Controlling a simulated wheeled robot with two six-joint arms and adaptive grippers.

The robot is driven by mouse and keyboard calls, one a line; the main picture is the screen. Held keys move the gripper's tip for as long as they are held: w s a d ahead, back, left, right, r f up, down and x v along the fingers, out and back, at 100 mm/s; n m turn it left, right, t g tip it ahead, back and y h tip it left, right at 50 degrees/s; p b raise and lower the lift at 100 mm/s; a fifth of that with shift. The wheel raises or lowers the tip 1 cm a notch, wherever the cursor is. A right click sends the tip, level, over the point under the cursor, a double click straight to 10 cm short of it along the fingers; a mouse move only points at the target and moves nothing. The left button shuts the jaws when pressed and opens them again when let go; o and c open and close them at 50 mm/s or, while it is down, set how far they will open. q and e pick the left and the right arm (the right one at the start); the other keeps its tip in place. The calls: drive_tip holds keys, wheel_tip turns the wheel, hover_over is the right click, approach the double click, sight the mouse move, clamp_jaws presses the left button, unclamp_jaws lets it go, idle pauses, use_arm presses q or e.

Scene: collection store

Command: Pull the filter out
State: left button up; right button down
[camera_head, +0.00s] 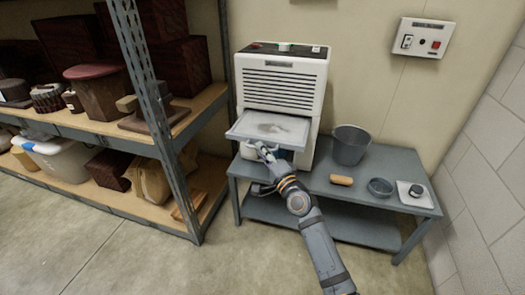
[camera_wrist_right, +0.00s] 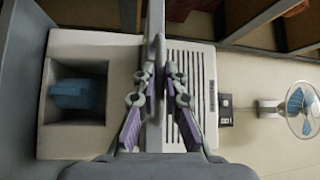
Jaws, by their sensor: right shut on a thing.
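The filter (camera_head: 268,130) is a flat, pale-framed panel with a dusty grey patch. It sticks out level from the front of the white dehumidifier (camera_head: 284,85), below its slatted grille. Whether its back edge is still inside the slot cannot be told. My right gripper (camera_head: 262,151) is shut on the filter's front edge. In the right wrist view the filter (camera_wrist_right: 154,40) shows edge-on between the fingers of my right gripper (camera_wrist_right: 161,78). The dehumidifier (camera_wrist_right: 75,138) is behind it, with a blue part in its recess. My left gripper is not in view.
The dehumidifier stands on a grey table (camera_head: 300,182). On it are a grey bucket (camera_head: 350,145), a tan block (camera_head: 341,180), a small bowl (camera_head: 380,187) and a white pad with a dark knob (camera_head: 413,192). A loaded shelf rack (camera_head: 160,140) stands close at left.

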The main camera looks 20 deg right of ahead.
drive_tip(key=c, duration=1.4)
unclamp_jaws()
drive_tip(key=v, duration=1.2)
